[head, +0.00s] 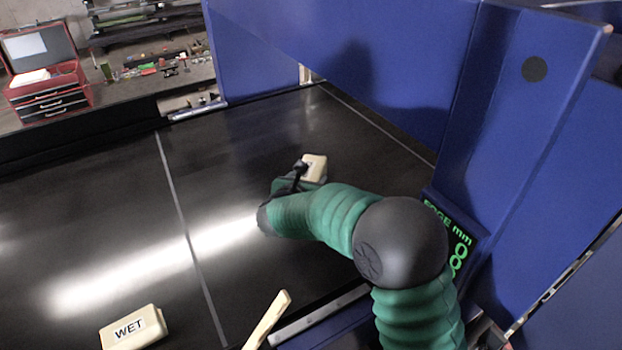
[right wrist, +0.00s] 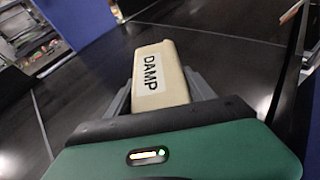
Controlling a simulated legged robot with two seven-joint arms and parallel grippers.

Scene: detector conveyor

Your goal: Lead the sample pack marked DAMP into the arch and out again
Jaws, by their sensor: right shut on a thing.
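The cream pack marked DAMP (right wrist: 158,76) lies between the fingers of my right gripper (right wrist: 160,92) in the right wrist view. In the head view the same pack (head: 314,167) shows beyond the gripper (head: 301,172), on or just above the black belt, partly hidden by the hand. The right gripper is shut on it. The blue arch (head: 350,55) spans the belt at the back and right, and the pack is near its opening. Another cream pack, marked WET (head: 131,327), lies on the belt at the lower left. My left gripper is not in view.
A cream bar (head: 267,320) stands at the near edge. A red toolbox (head: 45,75) is far left.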

